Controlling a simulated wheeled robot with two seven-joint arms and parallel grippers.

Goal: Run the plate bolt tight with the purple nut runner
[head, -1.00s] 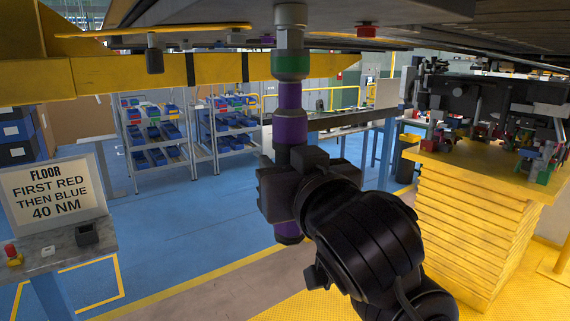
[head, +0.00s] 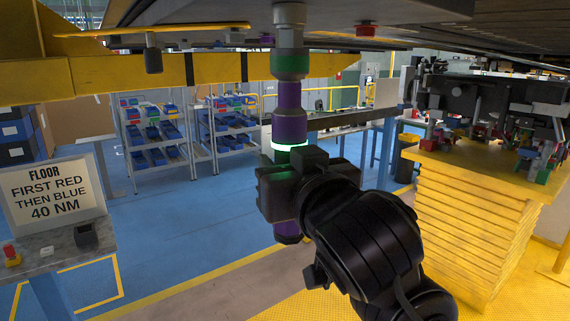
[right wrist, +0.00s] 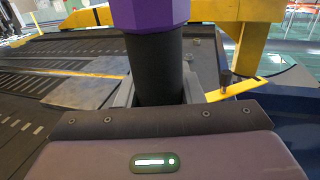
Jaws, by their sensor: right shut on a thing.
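The purple nut runner (head: 290,98) stands upright under the car floor (head: 400,10), its green-banded socket end (head: 290,64) raised against the underside. A glowing green-white ring (head: 290,146) shows on its body. My right gripper (head: 284,188) is shut around the runner's lower body. The right wrist view shows the runner's purple section (right wrist: 150,14), its dark shaft, and a lit green indicator with a white bar (right wrist: 155,163). My left gripper is not in view.
A sign (head: 52,193) reads "FLOOR FIRST RED THEN BLUE 40 NM". A red part (head: 367,31) and a dark cylinder (head: 152,54) hang from the underside. A yellow beam (head: 100,75) crosses at left. A yellow stand (head: 460,220) with machinery is at right.

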